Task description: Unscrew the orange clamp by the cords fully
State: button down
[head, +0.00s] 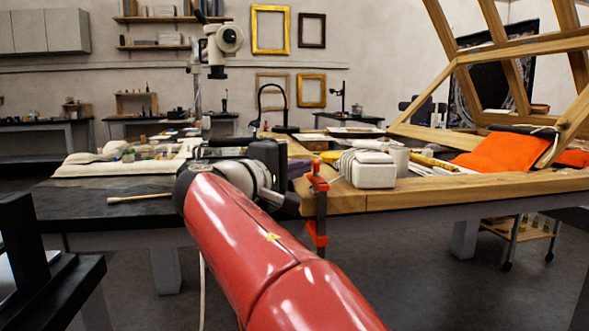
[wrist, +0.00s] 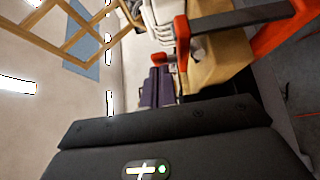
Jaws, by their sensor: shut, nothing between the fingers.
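The orange clamp (head: 319,207) grips the front edge of the wooden bench top, with one jaw above and its lower part hanging below. In the wrist view, the orange clamp (wrist: 274,32) shows at the upper right, with a dark bar between its orange parts. White bundled cords (head: 347,163) lie just right of it, against a pale block; they show at the top of the wrist view (wrist: 160,18). My gripper (head: 268,160) is shut and empty, just left of the clamp and apart from it. Its fingertips are hidden behind my wrist.
A pale block (head: 374,172) and a white cup (head: 399,158) stand to the right. A large wooden frame (head: 480,60) rises at the right. A dark table (head: 100,207) with a swab stick is at left.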

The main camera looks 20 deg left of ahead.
jog(key=shift+d+f+y+b, duration=0.15)
jog(key=shift+y+b, duration=0.15)
jog(key=shift+b, duration=0.15)
jog(key=shift+d+n+t+y+b, duration=0.15)
jog(key=shift+n+t+y+b, duration=0.15)
jog(key=shift+n+y+b, duration=0.45)
